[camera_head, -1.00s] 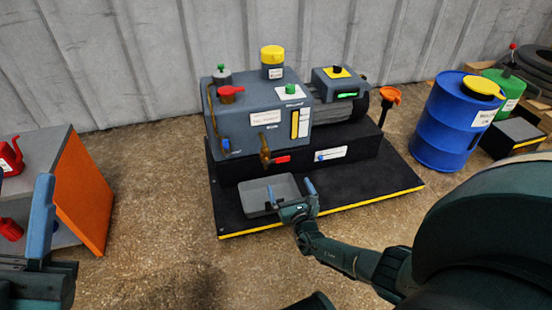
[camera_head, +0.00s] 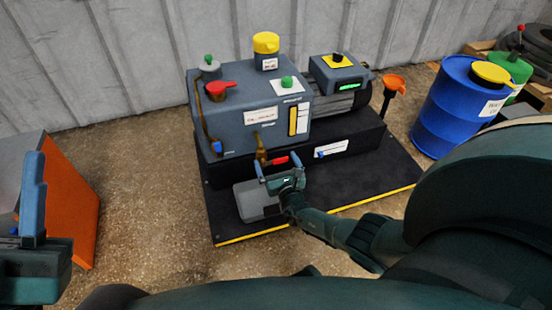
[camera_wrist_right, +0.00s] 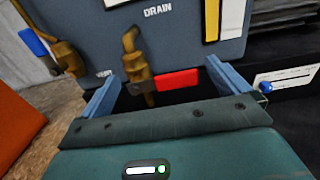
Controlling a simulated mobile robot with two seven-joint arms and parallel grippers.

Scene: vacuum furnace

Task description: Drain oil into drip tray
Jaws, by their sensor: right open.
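The grey pump (camera_head: 245,130) has a brass drain valve (camera_head: 261,150) low on its front, with a red lever (camera_head: 281,161) pointing right. In the right wrist view the valve (camera_wrist_right: 134,52) sits under the word DRAIN, and its red lever (camera_wrist_right: 178,79) lies between my blue fingertips. My right gripper (camera_head: 279,167) is open in front of the lever; I cannot tell whether it touches. The grey drip tray (camera_head: 252,205) stands on the black base below the valve, partly hidden by this gripper. My left gripper (camera_head: 34,165) is at the left edge, only partly shown.
The black base plate (camera_head: 345,190) has a yellow front edge. An orange-sided cabinet (camera_head: 70,195) stands left. A blue drum (camera_head: 443,112) with a yellow funnel stands right, near an orange funnel (camera_head: 394,83). Bare floor lies between cabinet and base.

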